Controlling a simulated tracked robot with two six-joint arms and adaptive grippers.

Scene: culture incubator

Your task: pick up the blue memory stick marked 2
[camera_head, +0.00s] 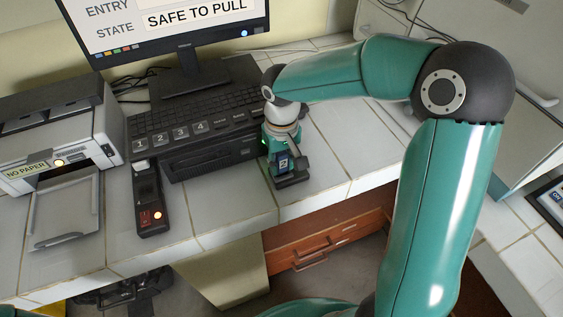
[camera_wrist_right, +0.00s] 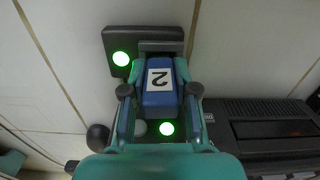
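The blue memory stick (camera_wrist_right: 158,85) with a white label marked 2 lies between the two fingers of my right gripper (camera_wrist_right: 160,90) in the right wrist view. A narrow gap seems to show on each side of it, so the fingers look open around it. The stick sits on a dark dock (camera_wrist_right: 118,40) with green lights lit. In the head view the stick (camera_head: 283,160) shows beneath my right gripper (camera_head: 281,140), near the counter's front edge. My left gripper is not in view.
A black keyboard unit (camera_head: 205,115) stands left of the stick, below a monitor (camera_head: 170,22) reading SAFE TO PULL. A printer (camera_head: 60,130) stands at left. Tiled counter (camera_head: 235,205) is clear in front.

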